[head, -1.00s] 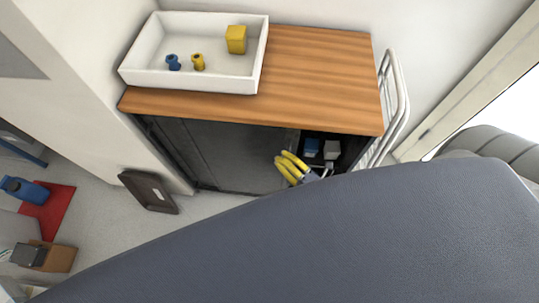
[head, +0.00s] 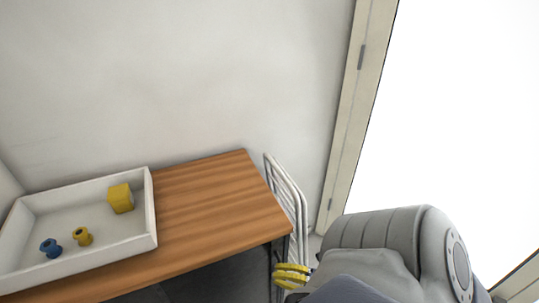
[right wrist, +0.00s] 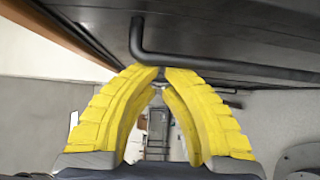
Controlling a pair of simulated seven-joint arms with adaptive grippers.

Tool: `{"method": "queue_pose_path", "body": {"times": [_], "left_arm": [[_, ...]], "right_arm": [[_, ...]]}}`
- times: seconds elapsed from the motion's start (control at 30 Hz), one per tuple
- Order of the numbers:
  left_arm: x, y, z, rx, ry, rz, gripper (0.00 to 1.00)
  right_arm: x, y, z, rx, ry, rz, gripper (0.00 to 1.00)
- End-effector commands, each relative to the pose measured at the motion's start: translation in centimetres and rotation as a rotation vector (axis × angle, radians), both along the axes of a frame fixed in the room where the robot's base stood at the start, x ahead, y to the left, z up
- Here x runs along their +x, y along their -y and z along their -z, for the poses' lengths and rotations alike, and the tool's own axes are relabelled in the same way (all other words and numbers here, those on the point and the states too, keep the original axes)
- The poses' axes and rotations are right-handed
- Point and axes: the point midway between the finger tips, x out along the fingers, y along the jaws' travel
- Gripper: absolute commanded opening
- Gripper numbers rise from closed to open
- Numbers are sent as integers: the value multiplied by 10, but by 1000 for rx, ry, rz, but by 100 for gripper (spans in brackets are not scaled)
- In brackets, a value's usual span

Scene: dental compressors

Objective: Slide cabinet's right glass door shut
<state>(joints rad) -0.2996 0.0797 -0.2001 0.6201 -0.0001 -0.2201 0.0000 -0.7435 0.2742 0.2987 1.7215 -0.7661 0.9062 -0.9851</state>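The cabinet is partly in the head view, with its wooden top (head: 215,205) and a strip of dark front (head: 220,278) below the edge. The dark front runs to near the right end; no opening shows in that strip, and the lower part is out of frame. My right gripper (head: 292,275), with yellow fingers, is by the cabinet's front right corner. In the right wrist view its fingertips (right wrist: 162,70) are together, close against a bent dark bar handle (right wrist: 230,67) on a dark panel (right wrist: 230,25). I cannot tell whether they touch it. My left gripper is out of view.
A white tray (head: 150,215) on the cabinet top holds a yellow block (head: 121,198) and small blue (head: 51,248) and yellow (head: 82,236) pieces. A white wire rack (head: 290,195) stands at the cabinet's right end. Wall and door frame (head: 350,110) lie behind.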

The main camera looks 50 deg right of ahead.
Motion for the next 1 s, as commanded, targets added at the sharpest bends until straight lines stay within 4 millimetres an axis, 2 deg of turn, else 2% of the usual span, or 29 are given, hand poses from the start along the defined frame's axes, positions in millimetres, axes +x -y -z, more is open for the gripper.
{"method": "queue_pose_path", "body": {"times": [0.13, 0.53, 0.67, 0.83, 0.9, 1.0], "left_arm": [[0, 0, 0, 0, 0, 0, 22], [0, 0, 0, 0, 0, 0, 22], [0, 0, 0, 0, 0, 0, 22], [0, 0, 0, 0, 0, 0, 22], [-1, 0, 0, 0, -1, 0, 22], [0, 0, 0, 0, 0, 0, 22]], "right_arm": [[-1, 6, 0, -4, -2, 7, 0], [0, 4, 1, -5, -3, 10, 0], [4, -10, 0, -3, -2, 6, 0], [15, -41, -1, 1, 1, -3, 0], [-4, -31, 1, -1, -7, -1, 0], [-22, -25, 1, -1, -5, -2, 0]]}}
